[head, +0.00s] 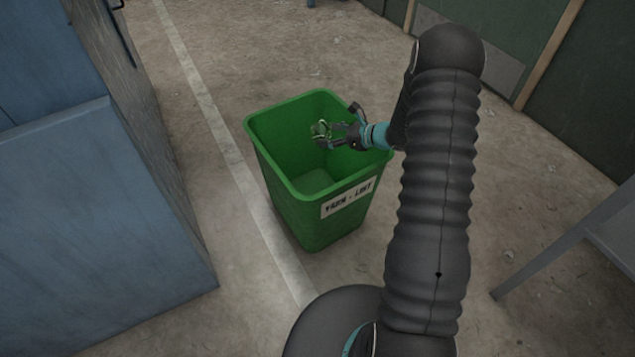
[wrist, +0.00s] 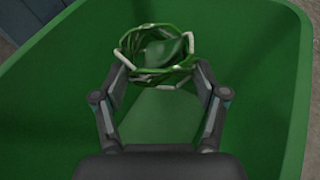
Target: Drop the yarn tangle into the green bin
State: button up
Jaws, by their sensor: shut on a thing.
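The green bin (head: 318,219) stands upright on the floor in the middle of the head view, with a white label on its front. Its inner wall (wrist: 262,100) fills most of the wrist view. My gripper (head: 326,134) is over the bin's open top. The yarn tangle (head: 320,128) is a small loose ring of green and whitish strands. In the wrist view the yarn tangle (wrist: 158,72) sits between the two fingertips of my gripper (wrist: 159,80), which are shut on it. The visible bin floor (head: 312,181) looks empty.
A blue cabinet (head: 95,200) stands at the left. A pale line (head: 225,140) runs along the floor between it and the bin. A grey metal frame (head: 570,250) is at the right. Green wall panels (head: 585,85) stand at the back right. Floor behind the bin is clear.

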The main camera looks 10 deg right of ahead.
jog(key=o, duration=1.1)
jog(key=v, duration=1.2)
